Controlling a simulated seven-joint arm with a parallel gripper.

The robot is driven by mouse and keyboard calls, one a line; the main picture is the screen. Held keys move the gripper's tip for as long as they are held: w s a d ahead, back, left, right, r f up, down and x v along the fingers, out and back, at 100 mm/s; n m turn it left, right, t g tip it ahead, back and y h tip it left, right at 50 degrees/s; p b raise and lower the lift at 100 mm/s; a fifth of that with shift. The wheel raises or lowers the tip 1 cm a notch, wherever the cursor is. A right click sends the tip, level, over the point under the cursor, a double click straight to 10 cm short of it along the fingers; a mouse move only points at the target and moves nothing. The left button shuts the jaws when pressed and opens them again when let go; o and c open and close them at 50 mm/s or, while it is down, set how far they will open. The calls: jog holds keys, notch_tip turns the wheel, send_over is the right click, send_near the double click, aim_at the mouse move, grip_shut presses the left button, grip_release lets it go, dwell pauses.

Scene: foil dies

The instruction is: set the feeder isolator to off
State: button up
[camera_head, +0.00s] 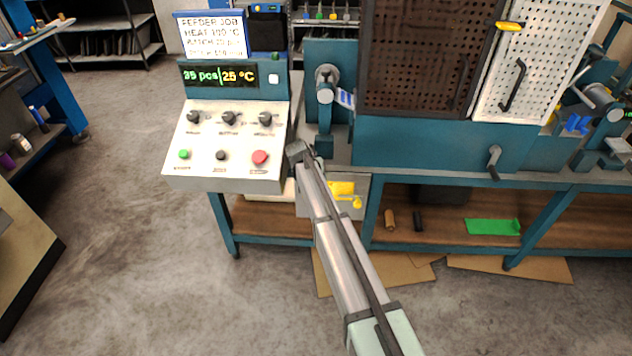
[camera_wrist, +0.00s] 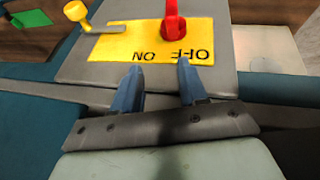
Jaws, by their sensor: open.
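The feeder isolator is a grey box with a yellow plate (camera_head: 340,187), low below the panel's right side. In the wrist view the plate (camera_wrist: 125,46) reads ON and OFF upside down, with OFF at right. A red handle (camera_wrist: 172,20) stands on it, nearer OFF than ON; I cannot tell its setting. A yellow knob (camera_wrist: 75,11) on a grey bar lies across the plate's left end; it also shows in the head view (camera_head: 357,202). My gripper (camera_wrist: 160,66) is open and empty, its fingertips by the plate's lettered edge, apart from the handle. My arm hides the handle in the head view.
The sloped control panel (camera_head: 225,145) with knobs and buttons is left of my gripper (camera_head: 301,152). The teal press with a crank (camera_head: 493,160) stands to the right. The shelf below (camera_head: 440,207) holds a green tray (camera_head: 493,227) and small cylinders. The floor at left is clear.

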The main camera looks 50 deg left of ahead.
jog(key=s+d+r, duration=0.2)
jog(key=s+r, duration=0.1)
jog(key=s, duration=0.2)
jog(key=shift+g+y, duration=0.4)
jog(key=x, duration=1.4)
jog(key=shift+w+d+f, duration=0.1)
jog(key=shift+d+f, duration=0.05)
jog(key=shift+d, duration=0.1)
jog(key=shift+c, duration=0.3)
grip_shut()
